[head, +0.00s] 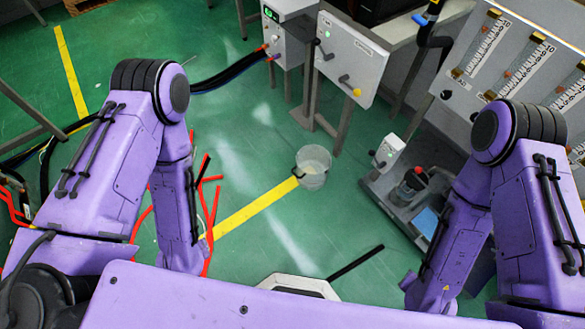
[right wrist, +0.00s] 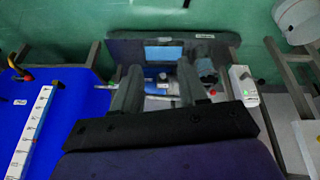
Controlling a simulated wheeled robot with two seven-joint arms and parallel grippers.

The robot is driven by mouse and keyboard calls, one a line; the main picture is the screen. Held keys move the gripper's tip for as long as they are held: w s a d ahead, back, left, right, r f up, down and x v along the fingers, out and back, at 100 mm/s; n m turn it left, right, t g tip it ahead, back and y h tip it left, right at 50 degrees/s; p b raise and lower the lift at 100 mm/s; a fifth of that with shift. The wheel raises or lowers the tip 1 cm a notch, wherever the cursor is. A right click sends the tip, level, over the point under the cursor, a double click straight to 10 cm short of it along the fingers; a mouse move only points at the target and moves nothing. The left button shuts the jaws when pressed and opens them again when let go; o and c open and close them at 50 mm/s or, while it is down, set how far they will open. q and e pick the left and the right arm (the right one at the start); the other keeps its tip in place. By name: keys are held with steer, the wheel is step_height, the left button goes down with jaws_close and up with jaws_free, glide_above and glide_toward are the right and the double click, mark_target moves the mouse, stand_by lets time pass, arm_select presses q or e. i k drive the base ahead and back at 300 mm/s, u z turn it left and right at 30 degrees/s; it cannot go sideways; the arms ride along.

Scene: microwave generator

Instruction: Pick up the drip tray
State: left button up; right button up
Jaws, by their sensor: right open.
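A grey, shallow, tray-like base (head: 392,212) sits low at the right in the head view. A dark pot with a red top (head: 410,187) and a blue panel (head: 427,222) are on it. It is the only tray-like thing I see, but I cannot confirm it is the drip tray. In the right wrist view its grey edge (right wrist: 122,48) shows beyond my right gripper (right wrist: 160,82). That gripper is open, its two grey fingers apart, with small blue and white items seen between them; contact cannot be told. My left gripper is out of view.
A clear bucket (head: 313,167) stands on the green floor at the end of a yellow line. Red and black hoses lie at left. A blue surface (right wrist: 60,110) is left in the wrist view.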

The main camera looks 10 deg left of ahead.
mark_target(424, 224)
steer(key=z, duration=0.45)
steer(key=k, duration=0.55)
steer(key=z, duration=0.85)
steer(key=i, duration=1.35)
steer(key=u, duration=0.85)
